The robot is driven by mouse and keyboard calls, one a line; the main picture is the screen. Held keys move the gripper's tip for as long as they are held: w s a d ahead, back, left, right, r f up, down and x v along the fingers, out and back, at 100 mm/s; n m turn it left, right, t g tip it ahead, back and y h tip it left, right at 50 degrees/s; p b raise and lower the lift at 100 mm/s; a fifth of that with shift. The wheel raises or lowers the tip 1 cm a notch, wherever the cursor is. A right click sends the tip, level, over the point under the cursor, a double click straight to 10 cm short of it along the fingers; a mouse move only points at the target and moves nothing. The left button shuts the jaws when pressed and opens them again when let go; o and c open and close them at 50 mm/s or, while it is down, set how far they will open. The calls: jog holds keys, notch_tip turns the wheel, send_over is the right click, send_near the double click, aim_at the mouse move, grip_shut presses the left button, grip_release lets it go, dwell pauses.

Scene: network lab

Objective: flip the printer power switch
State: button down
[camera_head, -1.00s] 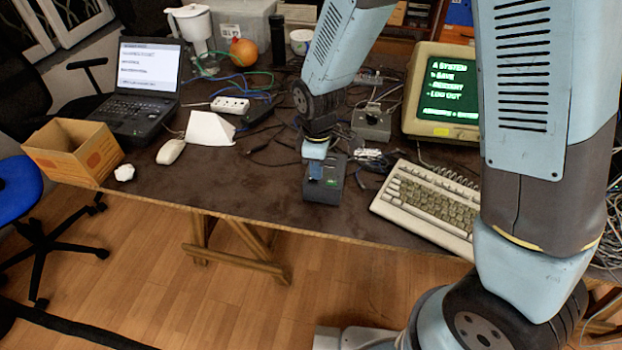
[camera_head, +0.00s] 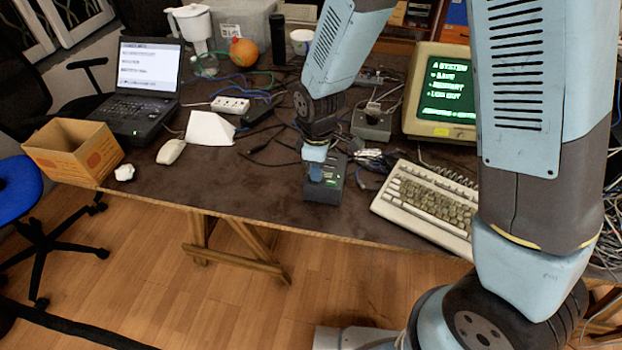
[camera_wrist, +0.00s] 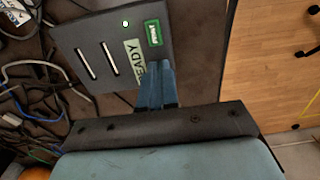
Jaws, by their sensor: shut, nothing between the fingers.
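A dark box (camera_head: 333,186), which I take for the printer switch unit, sits near the table's front edge in the head view. No rocker or toggle is clearly visible, and part of the box is hidden by my fingers. My gripper (camera_head: 316,179) is shut and empty, its blue fingertips (camera_wrist: 158,66) over the box beside the label and green panel. I cannot tell if they touch it.
A beige keyboard (camera_head: 430,205) lies to the right of the box, with a green-text monitor (camera_head: 442,95) behind. A grey device (camera_head: 371,126) and loose cables lie behind the box. Clear table (camera_head: 240,190) lies to its left.

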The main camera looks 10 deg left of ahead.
notch_tip(320, 180, up, 7)
dwell(0.8)
jog(key=shift+f, duration=0.1)
dwell(0.4)
jog(key=d+r+m+t+y, duration=0.1)
jog(key=d+r+m+t, duration=0.2)
jog(key=d+r+m, duration=1)
jog(key=s+d+r+m+t, duration=0.1)
jog(key=s+d+r+m, duration=0.1)
jog(key=s+d+r, duration=0.3)
jog(key=s+d+r+m+t+h, duration=0.1)
jog(key=s+d+r+m, duration=0.1)
jog(key=s+d+r, duration=0.4)
jog(key=d, duration=0.5)
jog(key=shift+d+r+t, duration=0.3)
jog(key=shift+d+r, duration=0.1)
